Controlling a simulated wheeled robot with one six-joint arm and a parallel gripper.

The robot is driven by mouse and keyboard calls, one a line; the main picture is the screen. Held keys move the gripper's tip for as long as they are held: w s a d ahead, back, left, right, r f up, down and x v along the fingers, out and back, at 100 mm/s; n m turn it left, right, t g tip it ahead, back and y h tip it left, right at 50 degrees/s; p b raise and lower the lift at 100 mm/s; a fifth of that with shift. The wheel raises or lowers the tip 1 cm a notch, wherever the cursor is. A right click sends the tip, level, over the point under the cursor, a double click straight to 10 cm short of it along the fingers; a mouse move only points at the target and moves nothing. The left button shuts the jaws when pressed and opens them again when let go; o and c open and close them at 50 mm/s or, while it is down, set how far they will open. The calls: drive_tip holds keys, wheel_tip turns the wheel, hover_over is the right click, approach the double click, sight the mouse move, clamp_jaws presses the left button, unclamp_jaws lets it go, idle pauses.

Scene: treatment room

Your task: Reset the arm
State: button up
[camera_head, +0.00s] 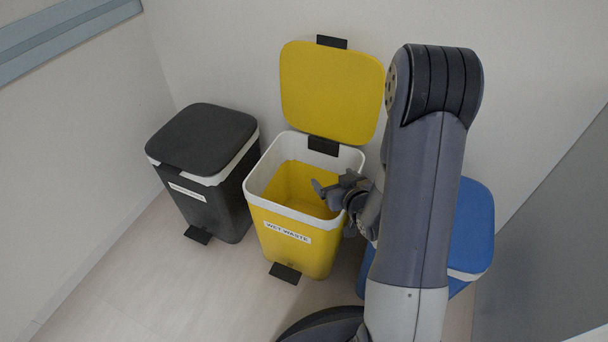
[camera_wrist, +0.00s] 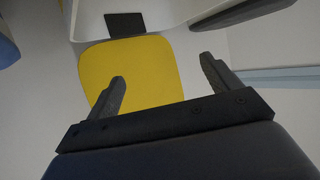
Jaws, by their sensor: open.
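My gripper (camera_head: 326,192) is at the right rim of the yellow bin (camera_head: 300,243) in the head view, with its fingertips over the bin's mouth. In the wrist view my gripper (camera_wrist: 162,75) shows two dark fingers spread apart, with nothing between them. The yellow bin carries a "WET WASTE" label, and its yellow lid (camera_head: 332,92) stands open against the wall. The lid also shows in the wrist view (camera_wrist: 150,72). The bin looks empty in the part I can see. My arm hides part of its right side.
A dark grey bin (camera_head: 215,205) with its lid shut stands left of the yellow one. A blue bin (camera_head: 472,228) stands to the right, partly hidden behind my arm. White walls close in behind and left. Bare floor (camera_head: 150,290) lies in front at left.

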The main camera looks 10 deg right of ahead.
drive_tip(key=b+x, duration=0.2)
drive_tip(key=x, duration=0.9)
drive_tip(key=shift+s+r+p, duration=0.1)
drive_tip(key=shift+r+p, duration=1.55)
drive_tip(key=shift+r, duration=1.2)
drive_tip(key=shift+f, duration=0.15)
